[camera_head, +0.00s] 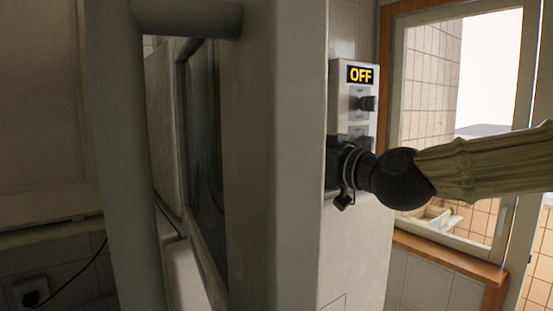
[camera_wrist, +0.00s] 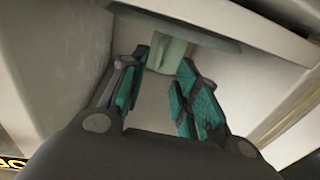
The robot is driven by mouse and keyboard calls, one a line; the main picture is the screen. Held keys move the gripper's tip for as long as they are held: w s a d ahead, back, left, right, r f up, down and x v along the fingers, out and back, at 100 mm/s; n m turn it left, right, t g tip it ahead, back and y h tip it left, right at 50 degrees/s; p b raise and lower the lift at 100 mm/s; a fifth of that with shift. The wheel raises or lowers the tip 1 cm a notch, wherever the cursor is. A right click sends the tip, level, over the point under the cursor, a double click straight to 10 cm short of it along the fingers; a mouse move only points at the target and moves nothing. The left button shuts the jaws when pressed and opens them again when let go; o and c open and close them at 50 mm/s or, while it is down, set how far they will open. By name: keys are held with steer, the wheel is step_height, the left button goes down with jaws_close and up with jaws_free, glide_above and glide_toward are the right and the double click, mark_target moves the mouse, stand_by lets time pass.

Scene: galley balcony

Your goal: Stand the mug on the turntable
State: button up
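In the wrist view, a pale green, cup-like thing, which looks like the mug (camera_wrist: 168,57), shows just past the fingertips. It meets a flat grey-green disc, which looks like the turntable (camera_wrist: 222,41), at the top of the picture. I cannot tell for certain whether they touch. My gripper (camera_wrist: 163,68) has its two teal-padded fingers spread apart, with a gap between them and nothing clearly clamped. In the head view my gripper, the mug and the turntable are hidden; only my black wrist shows, beside the control panel.
A large open door with a thick handle (camera_head: 137,160) fills the left and middle of the head view, close up. The control panel (camera_head: 345,85) reads OFF and has knobs. Pale walls (camera_wrist: 60,55) enclose my gripper closely. A window (camera_head: 430,60) is at right.

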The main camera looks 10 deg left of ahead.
steer(key=shift+b+v, duration=0.55)
steer(key=shift+v, duration=1.45)
steer(key=shift+s, duration=0.1)
